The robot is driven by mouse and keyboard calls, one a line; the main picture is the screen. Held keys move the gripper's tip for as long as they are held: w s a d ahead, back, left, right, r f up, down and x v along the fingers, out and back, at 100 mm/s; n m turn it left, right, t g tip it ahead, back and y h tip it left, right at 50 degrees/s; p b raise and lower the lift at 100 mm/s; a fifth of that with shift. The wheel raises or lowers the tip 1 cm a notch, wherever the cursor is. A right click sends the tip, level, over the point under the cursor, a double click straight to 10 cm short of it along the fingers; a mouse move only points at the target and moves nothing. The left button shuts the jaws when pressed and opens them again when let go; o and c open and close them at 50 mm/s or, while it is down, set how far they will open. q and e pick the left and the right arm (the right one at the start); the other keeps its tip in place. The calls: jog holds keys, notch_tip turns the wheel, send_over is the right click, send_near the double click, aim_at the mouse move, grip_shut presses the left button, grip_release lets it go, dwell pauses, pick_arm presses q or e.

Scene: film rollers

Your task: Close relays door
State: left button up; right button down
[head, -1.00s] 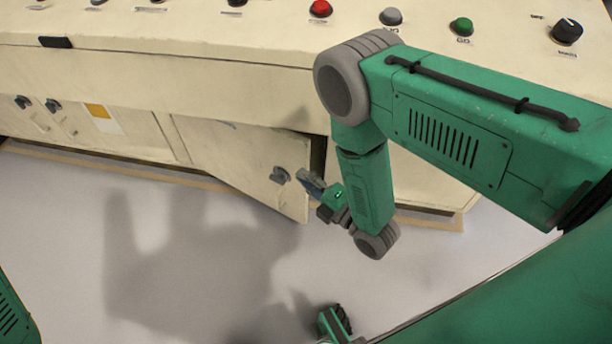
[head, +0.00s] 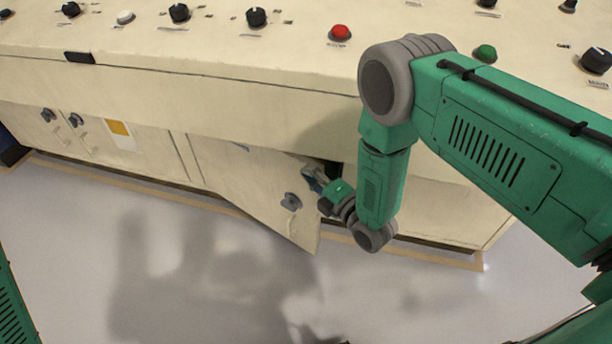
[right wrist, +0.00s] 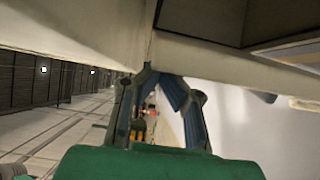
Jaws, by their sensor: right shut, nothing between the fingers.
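The relays door (head: 250,185) is a cream panel low on the cabinet front. It stands partly open, its right edge swung out from the cabinet, with a grey latch handle (head: 291,202) near that edge. My right gripper (head: 313,178) is shut and empty at the door's upper right corner, just above and right of the handle. Whether it touches the door is not clear. In the right wrist view its blue fingers (right wrist: 162,80) are together beneath a pale panel edge, beside a dark recess. My left gripper is not identifiable in the head view.
The cream console (head: 200,80) carries knobs and buttons, including a red button (head: 341,32). Closed doors (head: 95,130) with grey latches lie to the left. The pale floor (head: 90,240) before the cabinet is clear, with my shadow on it.

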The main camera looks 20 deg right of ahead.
jog(key=w+d, duration=0.2)
jog(key=w+d+b, duration=0.1)
jog(key=w+d, duration=0.1)
jog(key=d, duration=0.1)
jog(key=shift+d, duration=0.1)
dwell(0.3)
